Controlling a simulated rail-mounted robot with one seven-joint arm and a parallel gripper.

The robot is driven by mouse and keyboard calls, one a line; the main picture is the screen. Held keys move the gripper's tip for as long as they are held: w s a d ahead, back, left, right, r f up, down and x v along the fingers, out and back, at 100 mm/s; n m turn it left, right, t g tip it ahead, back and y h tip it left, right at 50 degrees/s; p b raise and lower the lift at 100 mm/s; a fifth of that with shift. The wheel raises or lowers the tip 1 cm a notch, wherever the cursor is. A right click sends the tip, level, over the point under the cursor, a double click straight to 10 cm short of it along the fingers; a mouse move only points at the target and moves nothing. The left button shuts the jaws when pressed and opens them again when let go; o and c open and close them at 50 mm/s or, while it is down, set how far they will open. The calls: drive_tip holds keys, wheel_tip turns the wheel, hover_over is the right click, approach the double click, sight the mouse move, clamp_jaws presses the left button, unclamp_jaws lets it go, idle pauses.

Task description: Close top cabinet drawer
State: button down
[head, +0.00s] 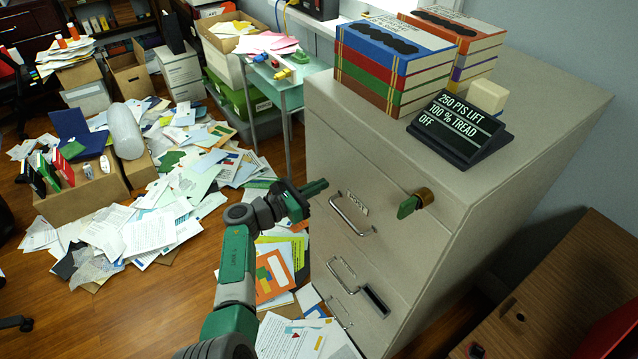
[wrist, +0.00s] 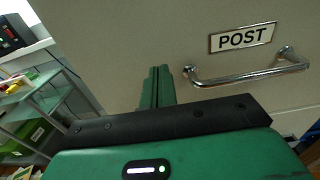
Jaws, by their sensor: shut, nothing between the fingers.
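A beige filing cabinet (head: 530,170) stands at the right of the head view. Its top drawer (head: 350,170) has a metal handle (head: 352,215) and a POST label; both label and handle (wrist: 245,72) show in the wrist view. The drawer front looks about flush with the cabinet, with no clear gap, though a small one cannot be ruled out. My gripper (head: 322,188) is shut and empty, its green fingers pointing at the drawer front, left of the handle. In the wrist view the fingertips (wrist: 157,72) are close to the front; I cannot tell whether they touch.
A green key-like knob (head: 410,205) sticks out right of the handle. Book stacks (head: 395,65) and a black sign (head: 460,130) stand on the cabinet. Lower handles (head: 342,268) project below. Papers (head: 175,180) cover the floor left; a glass table (head: 280,80) stands behind.

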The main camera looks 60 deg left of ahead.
drive_tip(key=s+d+p, duration=0.1)
drive_tip(key=s+p, duration=0.4)
drive_tip(key=s, duration=0.8)
drive_tip(key=shift+d, duration=0.15)
